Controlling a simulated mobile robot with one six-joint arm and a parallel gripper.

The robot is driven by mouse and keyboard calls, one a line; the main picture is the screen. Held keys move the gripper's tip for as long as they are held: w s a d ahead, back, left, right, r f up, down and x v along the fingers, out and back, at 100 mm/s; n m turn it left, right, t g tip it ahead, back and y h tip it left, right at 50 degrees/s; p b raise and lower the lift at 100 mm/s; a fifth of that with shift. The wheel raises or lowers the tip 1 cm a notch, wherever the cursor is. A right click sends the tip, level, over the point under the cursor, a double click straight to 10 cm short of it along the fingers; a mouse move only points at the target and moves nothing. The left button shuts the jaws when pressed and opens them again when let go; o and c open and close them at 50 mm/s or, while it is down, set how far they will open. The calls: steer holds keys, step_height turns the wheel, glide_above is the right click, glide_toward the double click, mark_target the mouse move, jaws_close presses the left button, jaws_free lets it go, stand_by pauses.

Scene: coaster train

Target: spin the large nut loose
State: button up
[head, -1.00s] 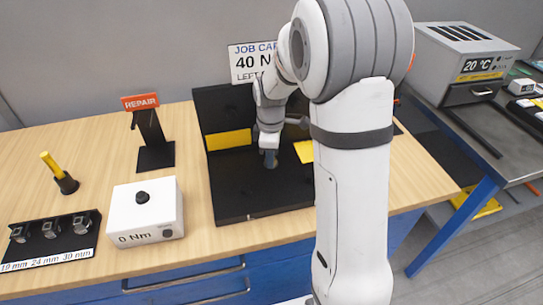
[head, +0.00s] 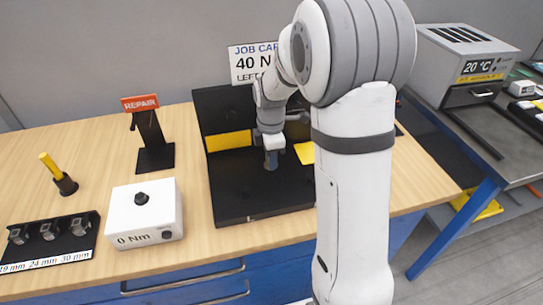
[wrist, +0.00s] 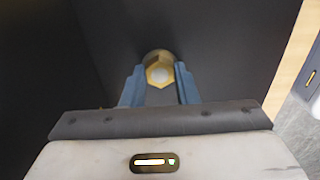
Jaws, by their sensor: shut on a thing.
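The large nut (wrist: 159,70) is a brass-coloured hex with a pale round centre, seen in the wrist view just beyond my fingertips. My gripper (wrist: 160,84) has its two blue fingers on either side of the nut, shut on it. In the head view my gripper (head: 271,161) points down over the black fixture (head: 240,198), in front of its upright back panel. The nut cannot be made out in the head view, where the fingers and wrist cover it.
A white box reading 0 Nm (head: 146,212) stands left of the fixture. A job card (head: 244,62) stands behind. A grey temperature unit (head: 464,60) is at right.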

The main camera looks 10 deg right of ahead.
steer(key=shift+s+f, duration=0.1)
steer(key=shift+f, duration=0.05)
steer(key=o, duration=1)
step_height(320, 180, up, 8)
steer(key=shift+f, duration=0.1)
